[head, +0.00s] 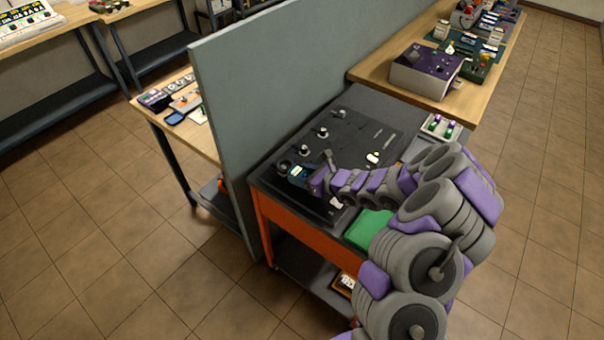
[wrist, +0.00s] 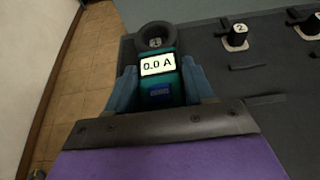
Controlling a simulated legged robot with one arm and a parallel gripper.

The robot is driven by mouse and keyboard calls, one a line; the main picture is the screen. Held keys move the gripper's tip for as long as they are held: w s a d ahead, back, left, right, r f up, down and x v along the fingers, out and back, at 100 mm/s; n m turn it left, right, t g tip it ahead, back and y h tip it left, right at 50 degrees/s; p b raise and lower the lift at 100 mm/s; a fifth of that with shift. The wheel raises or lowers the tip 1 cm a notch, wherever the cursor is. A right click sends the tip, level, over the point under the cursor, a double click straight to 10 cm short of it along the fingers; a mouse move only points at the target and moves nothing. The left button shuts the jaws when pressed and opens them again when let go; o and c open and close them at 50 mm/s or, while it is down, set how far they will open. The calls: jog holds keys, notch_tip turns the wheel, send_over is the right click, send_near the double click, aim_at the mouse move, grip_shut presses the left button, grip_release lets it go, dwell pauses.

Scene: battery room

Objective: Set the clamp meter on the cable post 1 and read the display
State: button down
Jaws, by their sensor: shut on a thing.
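The teal clamp meter (wrist: 160,88) is held between the fingers of my gripper (wrist: 160,95). Its display (wrist: 158,65) reads 0.0 A. The post marked 2 (wrist: 237,38) stands apart to the right. In the head view the meter (head: 297,171) is at the near left of the black panel, with my gripper (head: 306,176) behind it.
More posts (head: 322,132) run along the black panel (head: 355,150) on the orange cart (head: 300,225). A grey partition (head: 235,110) rises close to the left. A green block (head: 368,229) and a small tray (head: 440,128) lie at the cart's right side.

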jog(key=shift+f, duration=0.15)
jog(key=shift+r, duration=0.2)
jog(key=shift+r, duration=0.35)
jog(key=shift+r+p, duration=0.3)
jog(key=shift+p, duration=0.1)
jog(key=shift+a, duration=0.25)
dwell(0.6)
jog(key=shift+f+b, duration=0.55)
jog(key=shift+f, duration=0.25)
dwell(0.3)
jog(key=c, duration=0.7)
grip_release()
